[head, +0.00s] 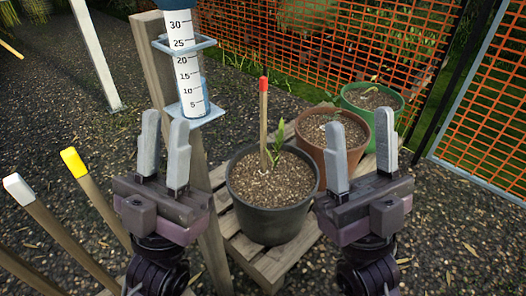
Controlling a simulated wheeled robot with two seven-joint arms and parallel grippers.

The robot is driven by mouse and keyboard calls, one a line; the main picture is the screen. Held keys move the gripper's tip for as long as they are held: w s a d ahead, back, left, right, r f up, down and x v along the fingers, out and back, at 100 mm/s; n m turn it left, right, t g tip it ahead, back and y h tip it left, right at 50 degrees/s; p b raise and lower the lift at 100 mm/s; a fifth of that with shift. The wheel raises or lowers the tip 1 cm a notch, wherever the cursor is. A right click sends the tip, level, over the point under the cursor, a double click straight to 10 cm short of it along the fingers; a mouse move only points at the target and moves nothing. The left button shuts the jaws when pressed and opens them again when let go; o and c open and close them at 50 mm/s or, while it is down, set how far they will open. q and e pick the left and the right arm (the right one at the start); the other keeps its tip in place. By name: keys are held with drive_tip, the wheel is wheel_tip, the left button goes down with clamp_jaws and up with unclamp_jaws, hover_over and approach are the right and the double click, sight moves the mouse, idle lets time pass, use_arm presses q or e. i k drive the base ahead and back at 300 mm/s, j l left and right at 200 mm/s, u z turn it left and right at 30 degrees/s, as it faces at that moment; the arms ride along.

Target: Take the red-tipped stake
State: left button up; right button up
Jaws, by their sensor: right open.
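The red-tipped stake (264,125) stands upright in the soil of a dark grey pot (270,226), beside a small green seedling (276,145). Its lower end is hidden in the soil. My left gripper (165,118) is to the left of the pot, fingers pointing up, with a gap between them and nothing held. My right gripper (361,120) is to the right of the stake, in front of the terracotta pot. Its fingers are apart and empty. Neither gripper touches the stake.
A wooden post (158,75) with a rain gauge (187,80) rises behind my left gripper. A terracotta pot (310,133) and a green pot (396,100) stand behind on the slatted bench (275,262). Yellow-tipped (95,195) and white-tipped (45,215) stakes lean at left.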

sight(263, 81)
drive_tip(key=i+l, duration=0.1)
drive_tip(key=l, duration=0.3)
drive_tip(key=i+l, duration=0.1)
drive_tip(key=l, duration=0.3)
drive_tip(key=i+l, duration=0.1)
drive_tip(key=l, duration=0.75)
drive_tip(key=u, duration=0.45)
drive_tip(key=i+l+u, duration=0.1)
drive_tip(key=u, duration=0.35)
drive_tip(key=i+l+u, duration=0.1)
drive_tip(key=u, duration=0.8)
drive_tip(key=i+l+u, duration=0.15)
drive_tip(key=i+l, duration=0.05)
drive_tip(key=i, duration=0.1)
